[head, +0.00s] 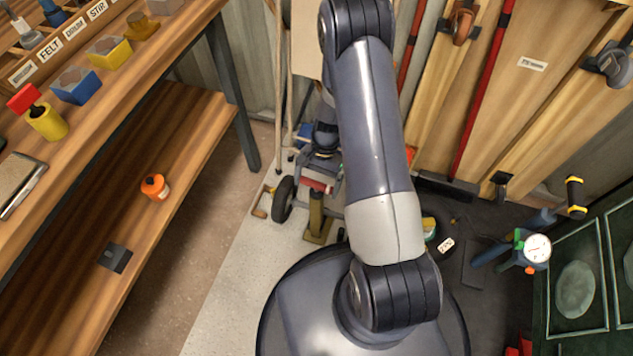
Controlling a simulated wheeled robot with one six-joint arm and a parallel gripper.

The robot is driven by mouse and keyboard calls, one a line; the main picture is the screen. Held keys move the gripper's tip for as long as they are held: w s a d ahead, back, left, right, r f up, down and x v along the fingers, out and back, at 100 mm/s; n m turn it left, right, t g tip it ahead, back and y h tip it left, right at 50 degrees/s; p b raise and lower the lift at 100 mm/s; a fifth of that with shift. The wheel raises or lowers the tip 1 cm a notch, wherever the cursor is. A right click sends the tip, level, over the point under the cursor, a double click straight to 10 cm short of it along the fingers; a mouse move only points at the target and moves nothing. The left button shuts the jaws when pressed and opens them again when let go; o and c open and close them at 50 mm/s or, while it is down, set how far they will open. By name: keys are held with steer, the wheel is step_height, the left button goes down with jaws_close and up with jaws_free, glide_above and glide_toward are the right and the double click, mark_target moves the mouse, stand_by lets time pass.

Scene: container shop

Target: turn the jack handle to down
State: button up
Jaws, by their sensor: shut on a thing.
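My gripper (318,172) is small in the head view, just left of my upper arm and low over the floor. It is shut on what looks like the red jack handle (315,186). The handle lies roughly level across the top of an olive-yellow jack post (316,212). The post stands upright on a flat base on the pale floor. My arm hides what lies to the right of the jack, and the fingertips are too small to make out clearly.
A black wheel (284,198) stands just left of the jack. A wooden bench (190,130) with a lower shelf fills the left side. A pump with a round gauge (537,248) and a dark green cabinet (580,285) stand at right.

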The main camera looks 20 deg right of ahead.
steer(key=shift+n, duration=0.5)
steer(key=o, duration=0.6)
steer(key=p+v, duration=0.3)
steer(key=v, duration=0.8)
steer(key=shift+a, duration=0.2)
steer(key=shift+f, duration=0.1)
steer(key=b+x, duration=0.3)
steer(key=x, duration=0.7)
steer(key=shift+s+f, duration=0.2)
steer(key=shift+f, duration=0.2)
steer(key=shift+m, duration=0.3)
